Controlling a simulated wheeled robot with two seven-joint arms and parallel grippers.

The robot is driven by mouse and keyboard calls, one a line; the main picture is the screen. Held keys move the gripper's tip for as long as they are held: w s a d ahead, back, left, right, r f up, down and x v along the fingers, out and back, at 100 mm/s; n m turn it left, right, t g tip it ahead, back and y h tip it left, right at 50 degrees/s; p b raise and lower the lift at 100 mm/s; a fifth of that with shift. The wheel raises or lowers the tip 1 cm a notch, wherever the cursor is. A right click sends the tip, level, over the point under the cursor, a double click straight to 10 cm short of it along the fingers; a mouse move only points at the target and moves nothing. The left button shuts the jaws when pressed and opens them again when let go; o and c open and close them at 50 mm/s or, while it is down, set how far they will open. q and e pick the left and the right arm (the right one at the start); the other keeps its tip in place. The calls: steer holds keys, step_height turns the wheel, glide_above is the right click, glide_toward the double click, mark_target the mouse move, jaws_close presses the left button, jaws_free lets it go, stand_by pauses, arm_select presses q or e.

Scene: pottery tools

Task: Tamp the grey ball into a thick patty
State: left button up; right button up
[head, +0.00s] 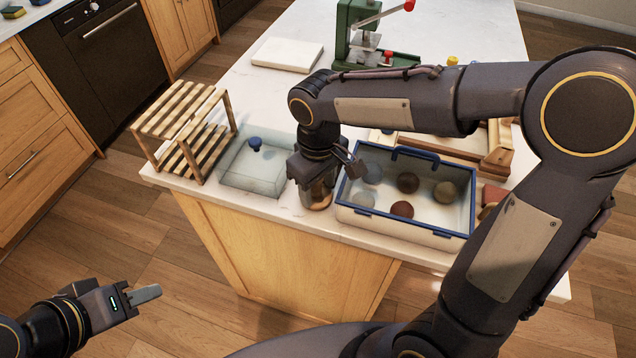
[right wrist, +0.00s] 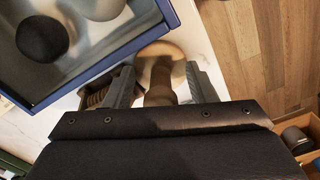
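Several balls lie in a blue-rimmed box (head: 455,232). Two look grey: one at the back left (head: 372,173) and a paler one at the front left (head: 362,200). I cannot tell which one the task means. My right gripper (head: 318,190) points down just left of the box. In the right wrist view its two fingers stand either side of the neck of a brownish tool with a round disc (right wrist: 160,78), perhaps the tamper, with gaps visible on both sides. My left gripper (head: 145,294) hangs empty over the floor, away from the counter; its opening is unclear from this angle.
A clear lid with a blue knob (head: 255,143) lies left of my right gripper. A wooden slatted rack (head: 185,130) stands at the counter's left edge. A white slab (head: 287,54) and a green press (head: 352,35) are at the back. Wooden boards (head: 490,150) lie behind the box.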

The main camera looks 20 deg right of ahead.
step_height(320, 180, up, 8)
steer(key=shift+f, duration=0.1)
stand_by(0.4)
